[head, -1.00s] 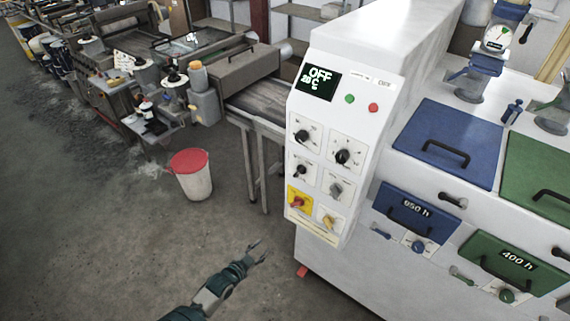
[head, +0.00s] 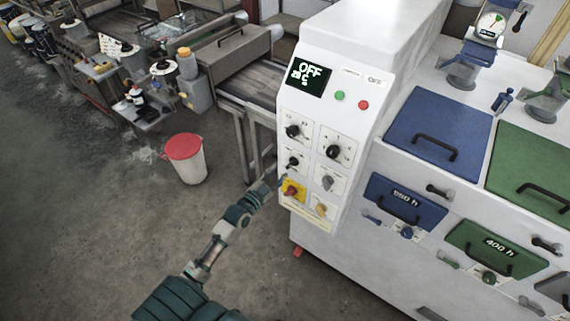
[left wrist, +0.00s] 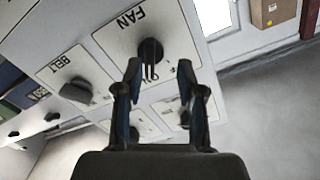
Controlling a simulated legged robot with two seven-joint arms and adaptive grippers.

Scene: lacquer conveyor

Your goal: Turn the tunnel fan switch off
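The fan switch is a small black knob on a white plate labelled FAN; it shows in the left wrist view (left wrist: 150,50) and on the panel's left column in the head view (head: 292,162). I cannot tell for sure which setting its pointer marks. My left gripper (head: 274,181) is just left of the panel, near the knob. In the left wrist view its two fingers (left wrist: 160,72) are open, with the knob ahead between the tips and no visible grip. The grey BELT knob (left wrist: 76,91) is beside it. My right gripper is not in view.
A bucket with a red top (head: 187,160) stands on the floor left. Blue and green drawers are right.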

